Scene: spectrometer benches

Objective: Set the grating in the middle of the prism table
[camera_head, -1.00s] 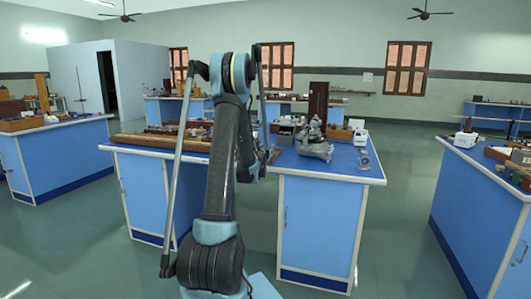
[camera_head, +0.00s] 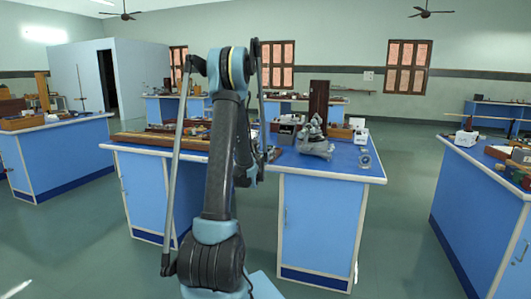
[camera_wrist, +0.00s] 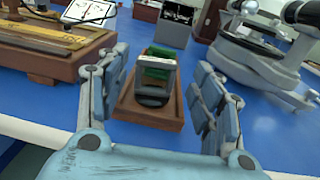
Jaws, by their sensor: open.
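What looks like the grating (camera_wrist: 153,78), a small upright piece with a pale frame and dark base, stands in a brown wooden tray (camera_wrist: 178,122) in the wrist view. Green shows behind its frame. My gripper (camera_wrist: 157,70) is open, with one finger on each side of the tray and the grating between them in the picture; no contact shows. The grey spectrometer (camera_wrist: 250,62) stands at the right in the wrist view, and on the middle bench in the head view (camera_head: 315,148). Its prism table cannot be made out clearly. My arm hides the gripper in the head view.
A wooden board with a scale (camera_wrist: 45,45) lies left of my gripper. A dark grey box (camera_wrist: 173,25) stands behind the tray. A round glass-like item (camera_head: 365,160) is near the bench's right edge. Blue bench top (camera_wrist: 270,130) is clear at the front right.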

